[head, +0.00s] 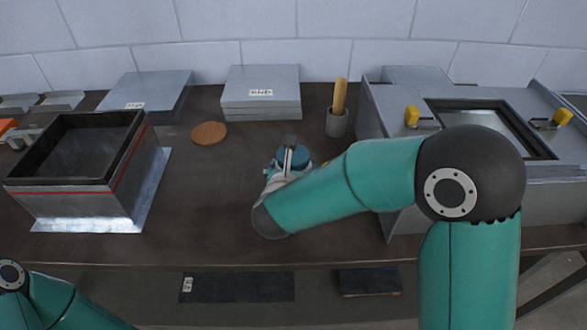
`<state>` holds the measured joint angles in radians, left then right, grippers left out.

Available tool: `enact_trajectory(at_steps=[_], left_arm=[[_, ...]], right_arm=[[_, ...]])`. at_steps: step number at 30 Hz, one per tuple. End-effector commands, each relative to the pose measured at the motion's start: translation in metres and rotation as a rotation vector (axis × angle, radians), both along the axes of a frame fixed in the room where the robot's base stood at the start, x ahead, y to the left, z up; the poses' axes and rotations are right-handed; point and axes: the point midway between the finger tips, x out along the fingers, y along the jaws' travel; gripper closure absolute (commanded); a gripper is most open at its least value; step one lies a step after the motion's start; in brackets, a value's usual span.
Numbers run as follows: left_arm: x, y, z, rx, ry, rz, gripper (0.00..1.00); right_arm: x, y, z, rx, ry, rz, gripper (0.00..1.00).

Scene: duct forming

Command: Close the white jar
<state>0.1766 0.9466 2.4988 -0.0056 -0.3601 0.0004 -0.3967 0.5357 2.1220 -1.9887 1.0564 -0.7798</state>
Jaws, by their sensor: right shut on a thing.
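My right gripper (287,158) is over the middle of the table, at the end of my teal right arm, shut on a blue rounded thing (299,153). The blue thing looks like a lid, but the gripper and wrist cover much of it. No white jar shows clearly. Pale parts under the wrist may be jar or gripper; I cannot tell which. A flat round brown disc (208,133) lies on the table to the left of the gripper. Only a piece of my left arm shows at the lower left corner; its gripper is out of view.
An open dark-lined metal box (140,160) stands on the left. Flat grey metal stacks (261,108) lie at the back. A grey cup (337,123) with a wooden handle stands behind right. A large metal unit with yellow clamps (375,115) fills the right. The front middle table is clear.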

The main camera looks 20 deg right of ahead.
Motion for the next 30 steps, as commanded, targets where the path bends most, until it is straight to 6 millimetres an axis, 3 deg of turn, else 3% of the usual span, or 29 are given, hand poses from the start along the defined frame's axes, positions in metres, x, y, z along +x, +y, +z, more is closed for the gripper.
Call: enact_trajectory(at_steps=[11,12,14,30], left_arm=[[0.0,0.0,-0.0028,0.0,0.0,0.0,0.0],[0.0,0.0,-0.0024,0.0,0.0,0.0,0.0],[0.0,0.0,-0.0018,0.0,0.0,0.0,0.0],[0.0001,0.0,-0.0007,0.0,0.0,0.0,0.0]], right_arm=[[0.0007,-0.0001,-0.0015,0.0,-0.007,0.0,1.0],[0.0001,-0.0001,-0.0027,0.0,-0.001,0.0,0.11],[0.0002,0.0,-0.0023,0.0,-0.001,0.0,0.01],[-0.0075,0.0051,0.0046,0.001,-0.004,0.003,0.0]])
